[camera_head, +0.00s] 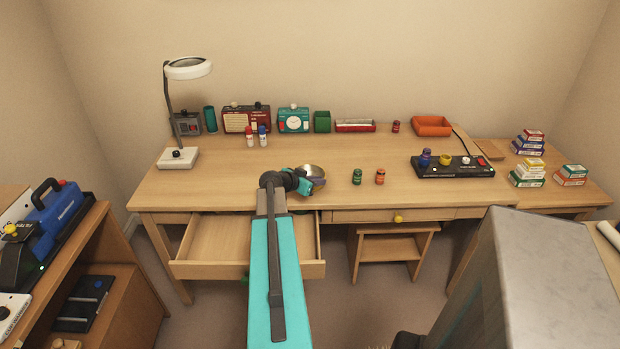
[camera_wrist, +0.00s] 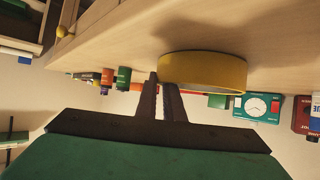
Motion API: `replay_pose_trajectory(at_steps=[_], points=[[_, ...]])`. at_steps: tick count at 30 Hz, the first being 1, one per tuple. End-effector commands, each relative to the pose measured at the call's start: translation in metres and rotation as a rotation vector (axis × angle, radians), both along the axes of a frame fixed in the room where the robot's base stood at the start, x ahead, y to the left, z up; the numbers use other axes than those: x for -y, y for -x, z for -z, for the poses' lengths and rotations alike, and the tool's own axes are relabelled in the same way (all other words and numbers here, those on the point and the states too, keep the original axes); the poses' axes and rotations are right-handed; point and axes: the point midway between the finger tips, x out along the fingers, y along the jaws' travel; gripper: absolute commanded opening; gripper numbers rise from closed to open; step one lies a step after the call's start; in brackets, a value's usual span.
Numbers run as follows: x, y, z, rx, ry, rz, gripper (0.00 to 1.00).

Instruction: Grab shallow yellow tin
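The shallow yellow tin (camera_wrist: 205,70) is a low round tin close to the table surface in the upside-down wrist view. In the head view its pale, greyish round top (camera_head: 314,169) shows near the desk's front edge, partly behind my gripper (camera_head: 312,180). In the wrist view my gripper (camera_wrist: 161,80) has its two dark fingers close together at the tin's left edge. One finger lies outside the wall; the other's tip is hidden by the tin, so they appear shut on its wall. I cannot tell whether the tin is clear of the desk.
A green jar (camera_head: 357,177) and an orange jar (camera_head: 380,177) stand right of the tin on the desk (camera_head: 225,185). An open drawer (camera_head: 215,240) lies below my arm. A lamp (camera_head: 178,157) stands left. A black panel with knobs (camera_head: 452,168) sits right.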

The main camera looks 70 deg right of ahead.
Motion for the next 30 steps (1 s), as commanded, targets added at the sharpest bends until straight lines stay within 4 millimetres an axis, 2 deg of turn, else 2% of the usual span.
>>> replay_pose_trajectory(at_steps=[19, 30], points=[[-0.001, -0.001, 0.0, 0.001, -0.002, 0.0, 0.0], [-0.001, -0.001, -0.024, 0.001, 0.001, 0.0, 0.0]])
